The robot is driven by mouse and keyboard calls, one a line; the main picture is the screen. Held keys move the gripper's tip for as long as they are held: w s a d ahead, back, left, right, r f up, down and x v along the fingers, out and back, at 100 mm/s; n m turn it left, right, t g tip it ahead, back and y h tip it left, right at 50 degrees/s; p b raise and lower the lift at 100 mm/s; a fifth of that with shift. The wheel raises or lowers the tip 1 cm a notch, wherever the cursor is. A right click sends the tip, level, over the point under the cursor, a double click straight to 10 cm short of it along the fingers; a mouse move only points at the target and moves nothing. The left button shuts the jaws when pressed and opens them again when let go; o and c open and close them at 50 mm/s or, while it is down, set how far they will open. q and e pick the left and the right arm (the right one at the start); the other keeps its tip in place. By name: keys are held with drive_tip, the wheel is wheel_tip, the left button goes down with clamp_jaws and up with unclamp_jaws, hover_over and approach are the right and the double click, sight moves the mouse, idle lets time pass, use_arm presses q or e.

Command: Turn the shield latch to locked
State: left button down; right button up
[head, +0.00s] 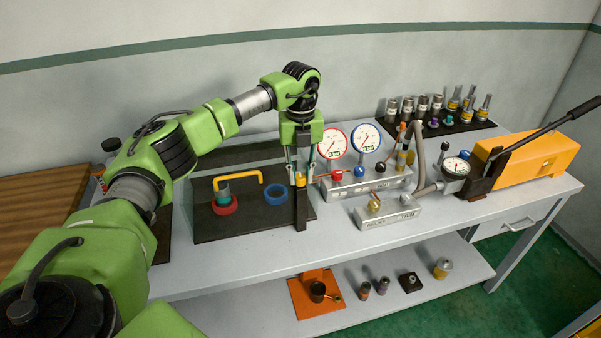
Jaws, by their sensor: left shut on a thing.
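The shield (232,158) is a see-through cover with a dark frame over a black base plate on the bench, with a yellow bar handle (238,180) at its front. The shield latch (300,179) is a small yellow piece on top of a black upright post at the shield's front right corner. My left gripper (301,173) points down from above the post, and its fingers are shut on the latch and partly hide it. The latch's exact angle is too small to tell. My right gripper is not in view.
Red (225,205) and blue (275,194) rings sit on the base plate. Close right of the gripper stand a grey manifold with two gauges (333,143) and a relief block (387,212). An orange hand pump (527,160) is at the far right. Loose parts lie on the lower shelf (455,292).

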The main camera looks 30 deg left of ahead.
sight(301, 176)
use_arm(q)
drive_tip(key=shift+w+r+n, duration=0.1)
drive_tip(key=shift+r+n, duration=0.05)
drive_tip(key=shift+n, duration=0.75)
drive_tip(key=c, duration=1.9)
unclamp_jaws()
drive_tip(key=shift+o, duration=0.6)
wheel_tip(301, 176, up, 12)
